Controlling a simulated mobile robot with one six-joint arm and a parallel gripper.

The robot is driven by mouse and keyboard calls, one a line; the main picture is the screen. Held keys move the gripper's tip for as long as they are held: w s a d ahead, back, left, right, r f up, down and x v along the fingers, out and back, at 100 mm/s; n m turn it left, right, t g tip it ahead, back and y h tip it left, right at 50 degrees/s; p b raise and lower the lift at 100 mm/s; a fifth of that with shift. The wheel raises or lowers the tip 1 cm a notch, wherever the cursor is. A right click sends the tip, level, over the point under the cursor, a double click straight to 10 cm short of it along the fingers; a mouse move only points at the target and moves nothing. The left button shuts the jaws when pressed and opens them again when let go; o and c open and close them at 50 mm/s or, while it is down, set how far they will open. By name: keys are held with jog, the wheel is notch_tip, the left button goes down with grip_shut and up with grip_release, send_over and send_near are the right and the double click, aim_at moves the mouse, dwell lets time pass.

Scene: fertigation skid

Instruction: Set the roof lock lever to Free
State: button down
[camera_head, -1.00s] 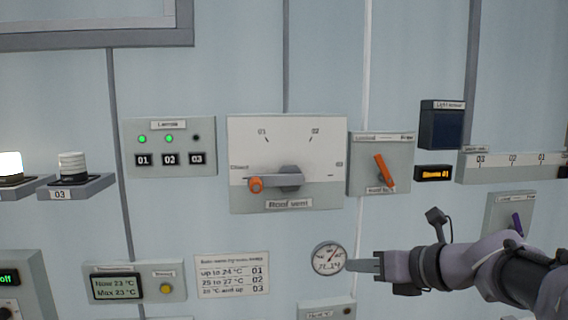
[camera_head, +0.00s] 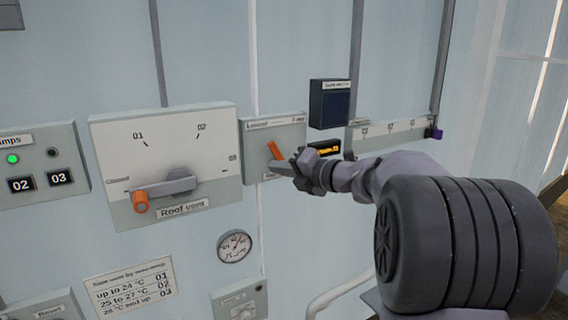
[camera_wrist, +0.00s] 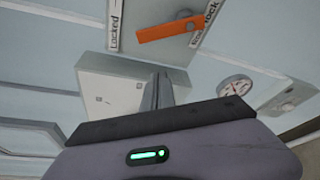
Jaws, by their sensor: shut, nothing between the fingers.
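The roof lock panel (camera_head: 290,131) is a grey plate with a label reading Locked at its upper left and one at its upper right that looks like Free. Its orange lever (camera_head: 275,150) leans up and left, toward Locked. In the wrist view the orange lever (camera_wrist: 170,30) lies at the top, between the Locked label (camera_wrist: 115,22) and the Roof lock label. My gripper (camera_head: 283,166) is shut and empty, in front of the panel's lower part. In the wrist view its fingertips (camera_wrist: 158,76) show below the lever, apart from it. My gripper hides the lever's lower end in the head view.
The Roof vent panel (camera_head: 165,160) with its grey, orange-ended handle (camera_head: 160,188) stands close on the left. A dark box (camera_head: 329,104) and an amber display (camera_head: 325,151) sit to the right. A round gauge (camera_head: 234,246) is below. Open wall lies beneath the lock panel.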

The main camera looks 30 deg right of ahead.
aim_at(274, 154)
jog(key=w, duration=0.2)
jog(key=w+d+p, duration=0.1)
jog(key=w+r+p, duration=0.1)
jog(key=w, duration=0.1)
jog(key=shift+w+d, duration=0.35)
jog(key=shift+w+a, duration=0.1)
jog(key=shift+r+p, duration=0.15)
jog(key=shift+p, duration=0.3)
